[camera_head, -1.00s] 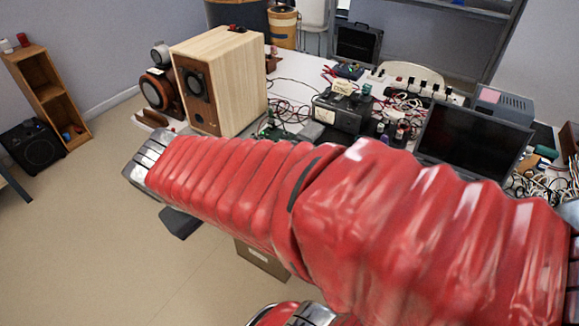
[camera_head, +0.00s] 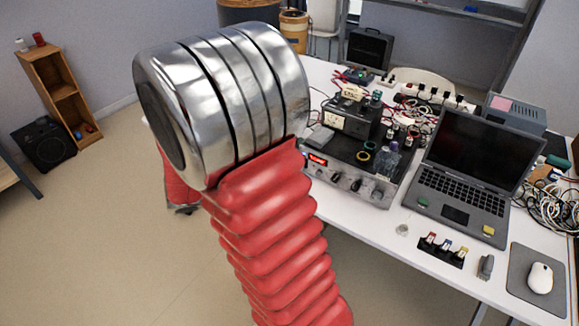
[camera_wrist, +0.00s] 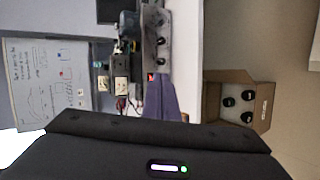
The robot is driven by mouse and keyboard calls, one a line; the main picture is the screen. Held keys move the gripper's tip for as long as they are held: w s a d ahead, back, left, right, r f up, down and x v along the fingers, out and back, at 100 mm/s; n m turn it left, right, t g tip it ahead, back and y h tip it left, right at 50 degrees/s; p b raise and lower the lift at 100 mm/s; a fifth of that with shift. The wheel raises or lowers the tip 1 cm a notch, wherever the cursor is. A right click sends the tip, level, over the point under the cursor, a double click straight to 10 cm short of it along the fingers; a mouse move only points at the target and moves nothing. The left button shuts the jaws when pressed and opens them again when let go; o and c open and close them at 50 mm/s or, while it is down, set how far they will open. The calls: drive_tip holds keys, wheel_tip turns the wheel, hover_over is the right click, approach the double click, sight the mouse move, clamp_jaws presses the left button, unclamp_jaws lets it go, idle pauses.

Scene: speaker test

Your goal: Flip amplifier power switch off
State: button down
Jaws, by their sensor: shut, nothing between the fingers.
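The amplifier (camera_head: 345,183) is a silver-fronted unit with dark knobs and a lit red display (camera_head: 317,159) at its left end. It sits at the table's front edge. My red-sleeved arm is just left of it and hides what is beyond. In the turned wrist view its front (camera_wrist: 157,38) shows with knobs and a red light near the low end. I cannot make out the power switch. My gripper (camera_wrist: 160,140) shows as a dark body across the bottom of the wrist view, shut and empty, apart from the amplifier. A purplish shape between them is unclear.
A laptop (camera_head: 463,165) stands right of the amplifier, with a mouse (camera_head: 540,277) and small coloured parts before it. Boxes and cables crowd behind the amplifier. Floor at left is open.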

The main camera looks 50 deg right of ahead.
drive_tip(key=w+d+f+n+t+h, duration=0.2)
drive_tip(key=w+d+f, duration=0.1)
drive_tip(key=f, duration=0.4)
drive_tip(key=w+d+f+n+t+h, duration=0.2)
drive_tip(key=w+d+f, duration=0.2)
drive_tip(key=f, duration=0.3)
drive_tip(key=shift+w+d+t, duration=0.3)
drive_tip(key=shift+w+t, duration=0.1)
drive_tip(key=shift+w, duration=0.2)
drive_tip(key=shift+f, duration=0.1)
drive_tip(key=d, duration=0.4)
drive_tip(key=w+d+f, duration=0.1)
drive_tip(key=d, duration=0.4)
drive_tip(key=d+f, duration=0.1)
drive_tip(key=d, duration=0.3)
drive_tip(key=shift+w+d, duration=0.15)
drive_tip(key=shift+d, duration=0.25)
